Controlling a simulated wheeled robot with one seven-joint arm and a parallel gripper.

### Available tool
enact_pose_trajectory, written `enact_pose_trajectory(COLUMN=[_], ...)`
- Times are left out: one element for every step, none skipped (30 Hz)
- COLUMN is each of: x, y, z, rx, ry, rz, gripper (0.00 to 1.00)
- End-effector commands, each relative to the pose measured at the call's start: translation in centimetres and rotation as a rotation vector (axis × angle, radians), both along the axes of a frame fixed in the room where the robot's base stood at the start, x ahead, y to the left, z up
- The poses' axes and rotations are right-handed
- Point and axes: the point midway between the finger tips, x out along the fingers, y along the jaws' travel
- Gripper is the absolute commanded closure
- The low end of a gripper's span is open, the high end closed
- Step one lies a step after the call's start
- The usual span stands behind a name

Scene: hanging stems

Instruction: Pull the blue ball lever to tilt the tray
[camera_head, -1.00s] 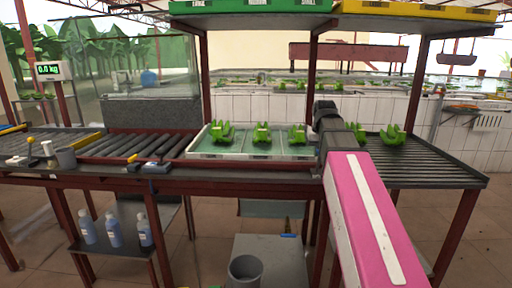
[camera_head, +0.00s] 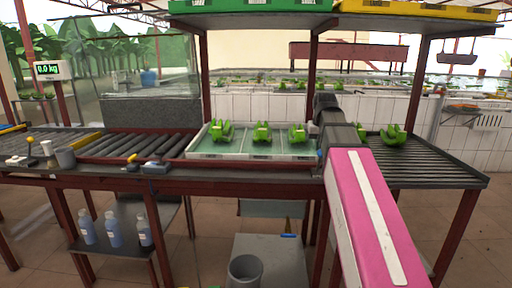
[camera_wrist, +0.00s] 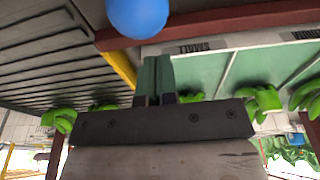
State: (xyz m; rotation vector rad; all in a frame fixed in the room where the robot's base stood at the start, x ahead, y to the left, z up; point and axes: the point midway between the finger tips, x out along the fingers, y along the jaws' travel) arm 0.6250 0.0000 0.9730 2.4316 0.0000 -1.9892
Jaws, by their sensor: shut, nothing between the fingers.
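The blue ball (camera_wrist: 138,15) shows at the top edge of the wrist view, partly cut off. My gripper (camera_wrist: 158,68) is shut and empty, with its fingertips pointing toward the ball and a little apart from it in the picture. The tray (camera_head: 205,153) is pale with a white rim and sits on the table in the head view, holding 3 green banana bunches (camera_head: 262,132). The tray looks level. My pink arm reaches past its right end and hides my gripper and the ball in the head view.
A dark roller conveyor (camera_head: 430,172) with more green bananas lies right of my arm. Another roller conveyor (camera_head: 140,144) lies left of the tray. A red beam (camera_wrist: 215,22) crosses the wrist view close to the ball. An overhead shelf holds green and yellow crates (camera_head: 420,10).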

Motion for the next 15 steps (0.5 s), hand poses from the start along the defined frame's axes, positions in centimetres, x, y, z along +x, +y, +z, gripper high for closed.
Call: enact_pose_trajectory(x=[0.1,0.1,0.1,0.1,0.1,0.1,0.1,0.1,0.1,0.1,0.1,0.1,0.1,0.1,0.1], y=[0.0,0.0,0.0,0.0,0.0,0.0,0.0,0.0,0.0,0.0,0.0,0.0,0.0,0.0,0.0], z=[0.6,0.9,1.4,1.7,2.0,2.4,2.7,3.0,3.4,3.7,4.0,4.4,4.7,5.0,5.5], rx=[0.0,0.0,0.0,0.0,0.0,0.0,0.0,0.0,0.0,0.0,0.0,0.0,0.0,0.0,0.0], ry=[-0.001,-0.002,-0.002,-0.003,-0.002,-0.001,-0.001,-0.001,-0.002,-0.002,-0.002,-0.002,-0.001,-0.001,-0.001], rz=[0.0,0.0,0.0,0.0,0.0,0.0,0.0,0.0,0.0,0.0,0.0,0.0,0.0,0.0,0.0], gripper=[1.0,1.0,1.0,1.0,1.0,1.0,1.0,1.0,1.0,1.0,1.0,1.0,1.0,1.0,1.0])
